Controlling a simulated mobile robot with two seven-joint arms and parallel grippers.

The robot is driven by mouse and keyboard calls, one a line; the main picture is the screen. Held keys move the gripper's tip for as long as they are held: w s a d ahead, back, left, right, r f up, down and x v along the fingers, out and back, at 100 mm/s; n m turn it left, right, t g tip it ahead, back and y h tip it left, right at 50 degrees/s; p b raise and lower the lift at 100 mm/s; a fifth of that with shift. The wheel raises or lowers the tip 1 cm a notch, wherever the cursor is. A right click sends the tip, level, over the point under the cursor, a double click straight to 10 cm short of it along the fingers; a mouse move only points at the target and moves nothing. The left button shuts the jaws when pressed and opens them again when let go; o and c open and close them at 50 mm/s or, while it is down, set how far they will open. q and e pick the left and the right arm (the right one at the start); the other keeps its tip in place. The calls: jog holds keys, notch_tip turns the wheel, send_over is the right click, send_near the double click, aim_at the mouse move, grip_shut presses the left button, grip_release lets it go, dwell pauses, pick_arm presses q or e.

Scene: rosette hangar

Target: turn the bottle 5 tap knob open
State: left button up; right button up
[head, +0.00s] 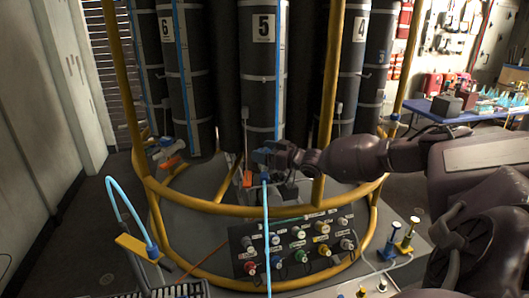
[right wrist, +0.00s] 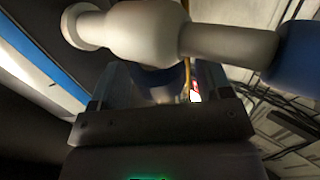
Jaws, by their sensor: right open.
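Bottle 5 (head: 264,70) is a tall dark cylinder with a white "5" label in the middle of the head view. Near its foot is an orange tap part (head: 247,178), with a blue part close by at my gripper. My right gripper (head: 264,157) reaches in from the right at this spot and is open. In the right wrist view, a pale rounded fitting (right wrist: 150,35) with a blue end (right wrist: 295,55) crosses in front of my open fingers. A bluish part (right wrist: 160,82) shows between them, partly hidden. I cannot tell whether the fingers touch it. My left gripper is out of view.
A yellow tubular frame (head: 220,208) rings the bottles, with an upright post (head: 330,90) close to my right arm. A sloped panel of coloured knobs (head: 300,243) stands below. A light blue hose (head: 267,230) hangs in front. Bottle 6 (head: 185,75) stands left.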

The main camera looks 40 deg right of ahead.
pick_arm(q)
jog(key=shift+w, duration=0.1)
pick_arm(e)
jog(key=shift+s+d, duration=0.2)
jog(key=shift+s, duration=0.3)
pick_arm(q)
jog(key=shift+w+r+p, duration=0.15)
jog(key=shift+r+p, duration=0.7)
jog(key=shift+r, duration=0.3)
pick_arm(e)
jog(key=v, duration=0.9)
jog(key=shift+s, duration=0.35)
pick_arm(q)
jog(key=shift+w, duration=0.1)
pick_arm(e)
jog(key=shift+d, duration=0.1)
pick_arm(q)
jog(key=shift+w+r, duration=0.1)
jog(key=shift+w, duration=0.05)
